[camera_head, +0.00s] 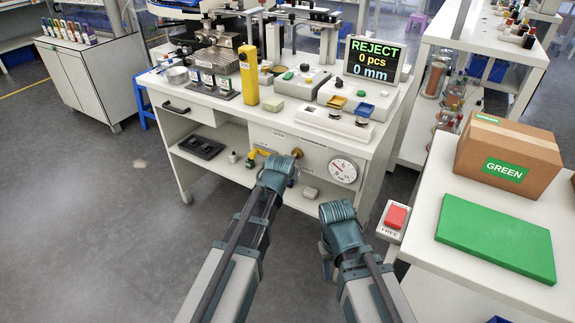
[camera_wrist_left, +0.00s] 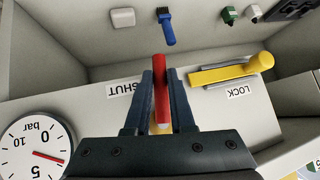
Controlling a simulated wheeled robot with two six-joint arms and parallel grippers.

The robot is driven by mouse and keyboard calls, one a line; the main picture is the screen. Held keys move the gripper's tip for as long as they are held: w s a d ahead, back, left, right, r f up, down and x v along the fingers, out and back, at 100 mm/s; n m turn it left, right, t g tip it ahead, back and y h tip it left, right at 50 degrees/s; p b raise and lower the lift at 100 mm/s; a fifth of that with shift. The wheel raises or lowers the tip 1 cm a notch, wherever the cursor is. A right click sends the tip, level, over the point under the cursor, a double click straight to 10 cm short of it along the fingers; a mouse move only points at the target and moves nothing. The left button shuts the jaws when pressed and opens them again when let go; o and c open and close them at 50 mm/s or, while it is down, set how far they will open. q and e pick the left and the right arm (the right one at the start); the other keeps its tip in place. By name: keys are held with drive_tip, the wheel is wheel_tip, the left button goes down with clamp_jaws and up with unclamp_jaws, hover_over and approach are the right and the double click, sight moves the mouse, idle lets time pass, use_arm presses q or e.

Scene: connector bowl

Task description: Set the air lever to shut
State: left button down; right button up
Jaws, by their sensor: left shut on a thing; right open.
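The air lever (camera_wrist_left: 160,88) shows in the left wrist view as a red handle between the two fingers of my left gripper (camera_wrist_left: 160,95), which is shut on it. The SHUT label (camera_wrist_left: 124,89) is on the panel just left of the fingers there, partly covered by one finger. The lever's pivot is mostly hidden by the gripper. In the head view my left gripper (camera_head: 284,170) is at the bench's front panel and hides the lever. My right gripper (camera_head: 326,264) is open and empty, low in front of the bench.
A yellow lever (camera_wrist_left: 232,72) with a LOCK label (camera_wrist_left: 243,91) is beside my left gripper. A pressure gauge (camera_head: 343,170) is right of it in the head view. A blue handle (camera_wrist_left: 166,27) is near the red one. A red button (camera_head: 396,216) stands right of my right arm.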

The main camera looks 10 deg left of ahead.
use_arm(q)
drive_tip(key=shift+s+d+n+g+h+p, duration=0.15)
drive_tip(key=shift+d+n+g+h+p, duration=0.2)
drive_tip(key=shift+h, duration=0.35)
drive_tip(key=c, duration=0.8)
unclamp_jaws()
drive_tip(key=shift+o, duration=0.2)
drive_tip(key=p+v, duration=0.9)
drive_tip(key=v, duration=0.5)
drive_tip(key=shift+p, duration=0.4)
